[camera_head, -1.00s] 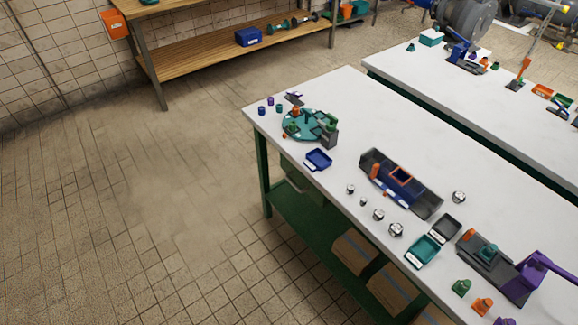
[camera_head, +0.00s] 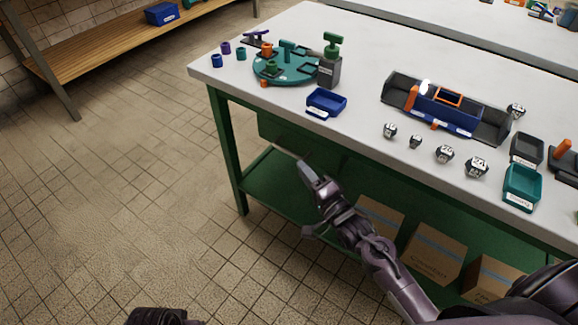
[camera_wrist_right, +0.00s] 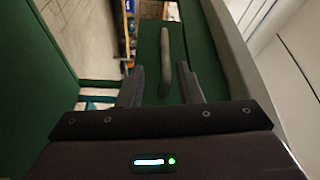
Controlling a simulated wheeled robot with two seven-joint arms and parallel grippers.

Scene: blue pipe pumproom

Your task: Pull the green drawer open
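The green drawer (camera_head: 272,127) sits under the near left end of the white-topped workbench, and its front looks shut. Its pale bar handle (camera_head: 284,151) shows just beyond my right gripper (camera_head: 306,170). In the right wrist view the handle (camera_wrist_right: 164,62) lies ahead, between the lines of the two fingers of my right gripper (camera_wrist_right: 160,86). The fingers are apart with nothing clasped between them. A dark part of my left gripper (camera_head: 157,316) shows at the bottom edge of the head view; its fingers cannot be made out.
The workbench top (camera_head: 350,63) carries a teal turntable (camera_head: 290,72), a blue tray (camera_head: 326,103) and several small parts. Cardboard boxes (camera_head: 432,252) stand on the green lower shelf (camera_head: 270,190). The tiled floor at left is clear.

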